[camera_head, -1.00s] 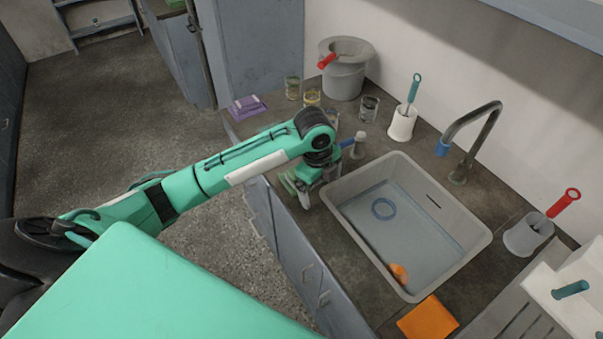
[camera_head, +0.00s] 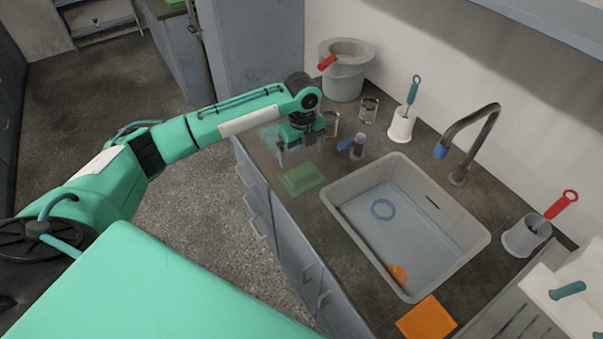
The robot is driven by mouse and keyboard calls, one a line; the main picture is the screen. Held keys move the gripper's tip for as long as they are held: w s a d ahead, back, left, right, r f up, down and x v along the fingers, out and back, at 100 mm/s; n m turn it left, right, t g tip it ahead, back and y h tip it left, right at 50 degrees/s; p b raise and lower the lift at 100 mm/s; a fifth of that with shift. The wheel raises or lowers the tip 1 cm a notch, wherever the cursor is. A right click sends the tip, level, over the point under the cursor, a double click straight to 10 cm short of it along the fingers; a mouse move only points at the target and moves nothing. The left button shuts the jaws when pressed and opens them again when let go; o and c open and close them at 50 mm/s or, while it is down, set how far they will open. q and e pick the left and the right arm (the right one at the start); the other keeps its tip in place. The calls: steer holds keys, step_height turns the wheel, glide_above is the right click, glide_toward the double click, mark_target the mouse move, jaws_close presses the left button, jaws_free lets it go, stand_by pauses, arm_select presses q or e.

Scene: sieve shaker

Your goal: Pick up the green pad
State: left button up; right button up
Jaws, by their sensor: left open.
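The green pad (camera_head: 301,179) lies flat on the dark counter, left of the sink and close to the counter's front edge. It is in full view. My left gripper (camera_head: 300,150) is above the counter just beyond the pad, towards the wall end. Its jaws point down, are open and look empty; they are apart from the pad in the picture. The fingers are small and slightly blurred. My right gripper is not in view.
The sink (camera_head: 345,184) holds a blue ring (camera_head: 382,209) and an orange item (camera_head: 397,275). A blue-handled tool (camera_head: 357,149), a glass (camera_head: 368,109), a white brush holder (camera_head: 402,125) and a grey bucket (camera_head: 343,82) stand nearby. An orange cloth (camera_head: 427,319) lies in front.

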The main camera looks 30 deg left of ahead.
mark_target(301, 170)
arm_select(q)
steer(key=shift+f, duration=0.7)
step_height(301, 170, down, 5)
steer(key=shift+a+f+p, duration=0.1)
steer(key=shift+a+p, duration=0.05)
steer(key=shift+p, duration=0.65)
steer(key=c, duration=1.1)
